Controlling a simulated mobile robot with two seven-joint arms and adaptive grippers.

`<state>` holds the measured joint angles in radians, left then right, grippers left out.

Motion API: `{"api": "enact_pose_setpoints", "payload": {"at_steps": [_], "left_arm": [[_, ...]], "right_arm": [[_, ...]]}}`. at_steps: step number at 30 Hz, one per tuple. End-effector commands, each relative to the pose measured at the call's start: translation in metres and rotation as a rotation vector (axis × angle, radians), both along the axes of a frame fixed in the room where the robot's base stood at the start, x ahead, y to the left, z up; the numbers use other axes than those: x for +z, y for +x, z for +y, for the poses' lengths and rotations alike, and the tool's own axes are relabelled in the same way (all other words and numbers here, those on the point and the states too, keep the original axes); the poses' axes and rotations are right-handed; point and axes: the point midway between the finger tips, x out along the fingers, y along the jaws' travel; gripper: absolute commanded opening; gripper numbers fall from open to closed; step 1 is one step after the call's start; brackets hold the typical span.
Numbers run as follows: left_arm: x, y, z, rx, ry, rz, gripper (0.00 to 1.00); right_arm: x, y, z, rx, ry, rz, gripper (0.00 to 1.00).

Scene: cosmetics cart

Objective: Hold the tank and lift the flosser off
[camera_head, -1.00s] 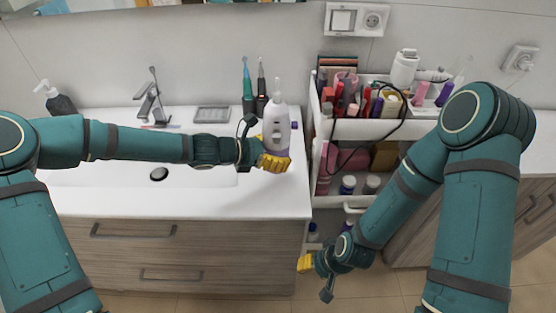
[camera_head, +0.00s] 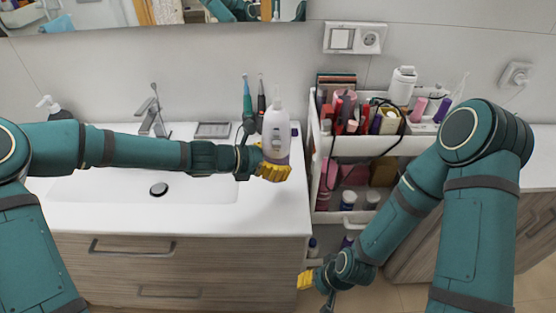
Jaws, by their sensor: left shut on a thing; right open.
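The flosser (camera_head: 275,118) is a white upright bottle-shaped body with a thin tip, standing near the right end of the washbasin counter. Its purple-tinted tank (camera_head: 277,152) forms the lower part. My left gripper (camera_head: 274,172), with yellow fingers, reaches in from the left and is shut on the tank low down. The fingers hide the tank's base, so I cannot tell whether it touches the counter. My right gripper (camera_head: 305,280) is open and empty, low in front of the cart and below counter height.
The sink (camera_head: 120,200) and faucet (camera_head: 152,115) lie to the left.

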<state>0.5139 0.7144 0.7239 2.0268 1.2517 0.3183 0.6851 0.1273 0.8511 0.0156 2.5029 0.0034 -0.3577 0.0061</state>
Motion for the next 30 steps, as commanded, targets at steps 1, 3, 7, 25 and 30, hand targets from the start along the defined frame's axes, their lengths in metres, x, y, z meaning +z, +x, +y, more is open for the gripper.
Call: {"api": "enact_pose_setpoints", "payload": {"at_steps": [1, 3, 7, 25, 30], "left_arm": [[-0.006, 0.000, 0.000, -0.001, -0.002, -0.001, 0.31], [-0.011, 0.000, 0.000, -0.001, -0.003, -0.002, 0.31], [-0.023, 0.000, -0.001, -0.001, -0.004, -0.002, 0.31], [-0.075, 0.000, -0.001, -0.003, -0.013, -0.005, 0.31], [-0.085, 0.001, -0.002, -0.004, -0.015, -0.007, 0.31]], "right_arm": [[-0.006, -0.001, 0.000, 0.002, 0.000, 0.002, 0.47], [-0.012, -0.003, 0.000, 0.005, 0.002, 0.007, 0.47], [-0.023, -0.005, 0.001, 0.010, 0.002, 0.012, 0.47], [-0.076, 0.002, 0.000, 0.007, -0.001, -0.006, 0.47], [-0.086, 0.005, 0.000, 0.006, -0.002, -0.012, 0.47]]}}
